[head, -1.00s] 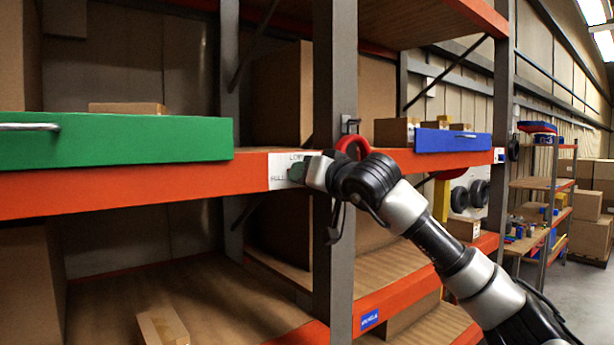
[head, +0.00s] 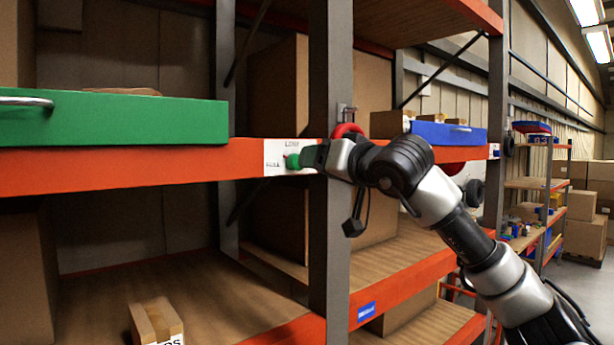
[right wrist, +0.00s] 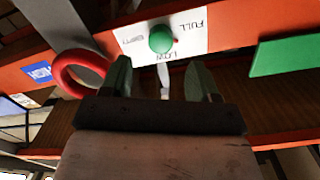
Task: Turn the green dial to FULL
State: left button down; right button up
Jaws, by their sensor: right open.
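The green dial (head: 292,161) is a round knob on a white label plate (head: 272,160) on the orange shelf beam. The right wrist view shows the dial (right wrist: 160,39) upside down, with EMPTY, LOW and FULL printed around it. A small red mark shows beside the knob, on the side of FULL; the exact setting is hard to read. My right gripper (right wrist: 159,72) is open and empty. Its fingertips are short of the dial, which appears beyond the gap between them. In the head view the right gripper (head: 312,157) is just right of the dial. My left gripper is not in view.
A grey post (head: 331,235) stands right behind my right gripper, with a red ring (head: 347,130) hanging on it. A green drawer (head: 110,119) is left on the beam, a blue one (head: 448,134) right. A carton (head: 157,322) lies on the lower shelf.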

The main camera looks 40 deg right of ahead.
jog(key=s+b, duration=0.1)
jog(key=s, duration=0.3)
jog(key=shift+s+d, duration=0.15)
jog(key=shift+s, duration=0.25)
